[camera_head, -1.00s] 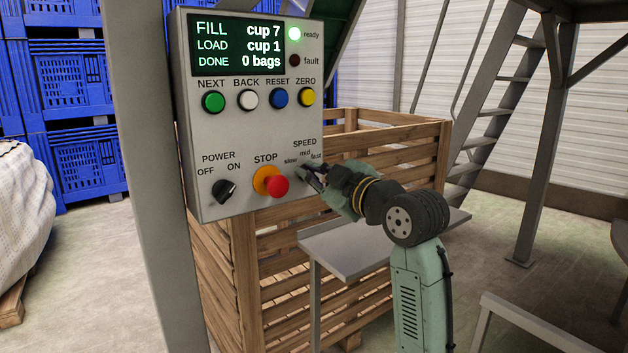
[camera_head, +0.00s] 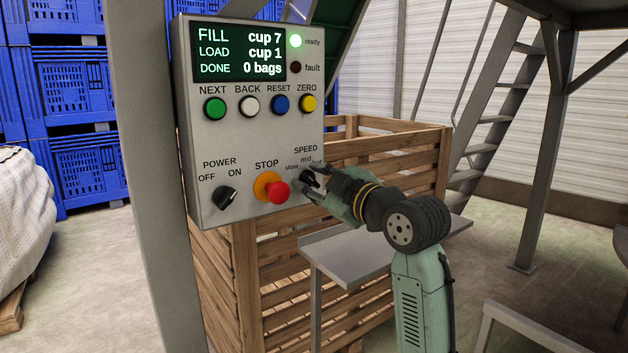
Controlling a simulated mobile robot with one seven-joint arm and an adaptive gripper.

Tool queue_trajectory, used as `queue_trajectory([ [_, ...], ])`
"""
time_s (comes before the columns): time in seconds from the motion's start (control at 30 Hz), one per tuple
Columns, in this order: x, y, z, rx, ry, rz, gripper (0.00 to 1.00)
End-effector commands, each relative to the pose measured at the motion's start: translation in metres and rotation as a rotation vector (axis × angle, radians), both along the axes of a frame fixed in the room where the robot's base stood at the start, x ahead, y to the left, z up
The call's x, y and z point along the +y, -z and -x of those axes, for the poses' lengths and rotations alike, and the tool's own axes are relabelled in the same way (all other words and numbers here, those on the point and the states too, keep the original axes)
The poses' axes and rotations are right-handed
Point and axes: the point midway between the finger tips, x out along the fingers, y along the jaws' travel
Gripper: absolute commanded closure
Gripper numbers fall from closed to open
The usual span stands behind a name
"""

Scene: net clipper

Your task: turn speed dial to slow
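The SPEED dial (camera_head: 306,176) is a small dark knob at the lower right of the grey control panel (camera_head: 238,150), under the labels slow, mid and fast. My gripper (camera_head: 309,182) is at the dial, reaching in from the right with its dark fingertips close to the panel face. The fingers and hand hide most of the dial, so its pointer cannot be read. I cannot tell whether the fingers touch the knob or are shut on it.
The red STOP button (camera_head: 277,191) is just left of my gripper, and the POWER knob (camera_head: 226,197) is farther left. A wooden crate (camera_head: 245,285) and a small grey table (camera_head: 345,262) stand below and behind.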

Motion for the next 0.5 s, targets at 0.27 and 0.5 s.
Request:
queue_trajectory([
  [0.27, -0.005, 0.000, 0.005, -0.001, 0.001, 0.000, 0.71],
  [0.5, -0.031, 0.000, 0.041, -0.002, 0.004, 0.000, 0.71],
])
